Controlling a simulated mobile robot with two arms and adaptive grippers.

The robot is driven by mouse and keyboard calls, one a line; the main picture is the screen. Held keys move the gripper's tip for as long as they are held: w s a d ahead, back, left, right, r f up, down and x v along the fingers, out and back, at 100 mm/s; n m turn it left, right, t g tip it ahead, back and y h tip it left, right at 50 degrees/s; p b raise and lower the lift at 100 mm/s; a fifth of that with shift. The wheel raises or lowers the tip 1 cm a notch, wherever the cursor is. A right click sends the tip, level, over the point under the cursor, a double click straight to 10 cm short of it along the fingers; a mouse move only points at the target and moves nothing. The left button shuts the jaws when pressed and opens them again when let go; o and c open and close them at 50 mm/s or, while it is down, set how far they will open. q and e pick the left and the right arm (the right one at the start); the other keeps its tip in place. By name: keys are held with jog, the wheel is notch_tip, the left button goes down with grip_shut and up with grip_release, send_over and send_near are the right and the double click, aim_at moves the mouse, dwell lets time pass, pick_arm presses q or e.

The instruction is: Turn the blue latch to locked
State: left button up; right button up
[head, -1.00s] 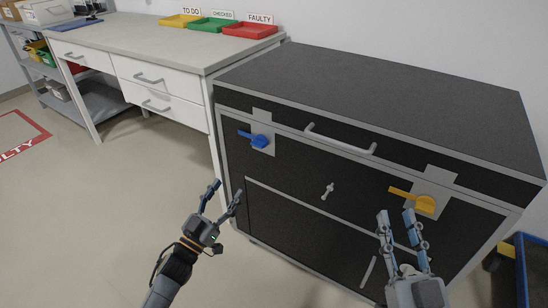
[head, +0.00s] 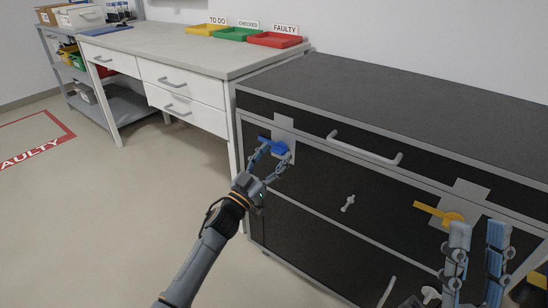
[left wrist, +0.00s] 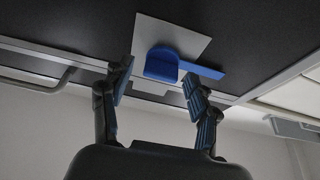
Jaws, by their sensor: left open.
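The blue latch (head: 279,147) sits on a grey plate (head: 284,124) at the upper left of the black cabinet's front. Its lever points left in the head view. In the left wrist view the latch (left wrist: 162,64) shows its round hub and its lever (left wrist: 203,71) pointing right. My left gripper (head: 271,155) is open at the latch, its fingers on either side of it. In the left wrist view the left gripper (left wrist: 158,88) is open just below the hub; I cannot tell whether it touches. My right gripper (head: 475,235) is open and empty before the cabinet's right part.
A yellow latch (head: 452,219) is on the cabinet's right side, near my right gripper. A long grey handle (head: 365,150) and a small handle (head: 348,203) stick out from the front. A white workbench (head: 200,62) stands to the left. The floor there is clear.

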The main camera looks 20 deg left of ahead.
pick_arm(q)
jog(key=shift+w+d+r, duration=0.1)
jog(key=shift+w, duration=0.15)
grip_shut()
